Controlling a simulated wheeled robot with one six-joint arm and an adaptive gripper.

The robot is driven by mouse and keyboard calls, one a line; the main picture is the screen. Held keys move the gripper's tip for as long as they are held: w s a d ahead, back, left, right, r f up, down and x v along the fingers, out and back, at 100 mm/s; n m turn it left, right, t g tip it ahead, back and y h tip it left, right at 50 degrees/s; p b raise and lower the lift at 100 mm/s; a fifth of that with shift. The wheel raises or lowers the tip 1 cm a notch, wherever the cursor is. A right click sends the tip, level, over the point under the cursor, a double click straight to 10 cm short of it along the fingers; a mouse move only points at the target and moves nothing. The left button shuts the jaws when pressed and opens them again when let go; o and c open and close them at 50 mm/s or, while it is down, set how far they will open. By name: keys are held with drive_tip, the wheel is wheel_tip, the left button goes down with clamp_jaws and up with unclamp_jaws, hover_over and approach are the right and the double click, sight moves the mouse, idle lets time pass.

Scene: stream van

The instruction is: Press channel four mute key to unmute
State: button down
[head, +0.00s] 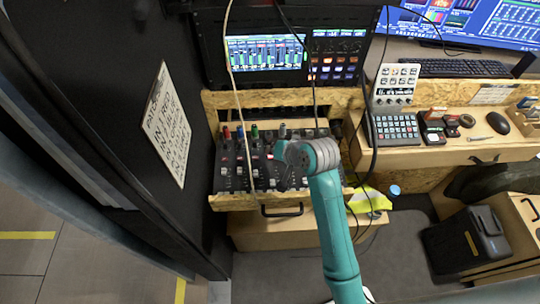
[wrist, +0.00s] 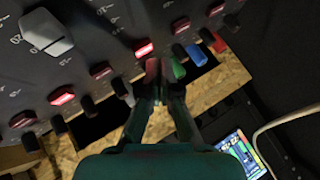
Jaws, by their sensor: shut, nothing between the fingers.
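The mixer (head: 235,172) sits on a wooden drawer in the head view, with a row of keys and coloured caps along its far edge. In the wrist view several mute keys glow red; one bright key (wrist: 143,49) lies just beyond my fingertips. I cannot read the channel numbers, so which key is channel four is unclear. My gripper (wrist: 157,78) is shut and empty, with its tips at the row of caps beside that key. Contact cannot be told. A green cap (wrist: 177,69) and a blue cap (wrist: 196,55) stand right of the tips. In the head view my wrist hides part of the mixer.
A rack with a screen (head: 265,52) stands behind the mixer, with cables hanging in front. A desk with a keypad (head: 396,129) and mouse (head: 498,123) is to the right. A black wall with a sign (head: 167,125) bounds the left.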

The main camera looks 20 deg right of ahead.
idle(0.4)
drive_tip(key=shift+f, duration=0.45)
drive_tip(key=shift+f, duration=0.3)
idle(0.5)
drive_tip(key=shift+r, duration=0.75)
drive_tip(key=shift+r, duration=3)
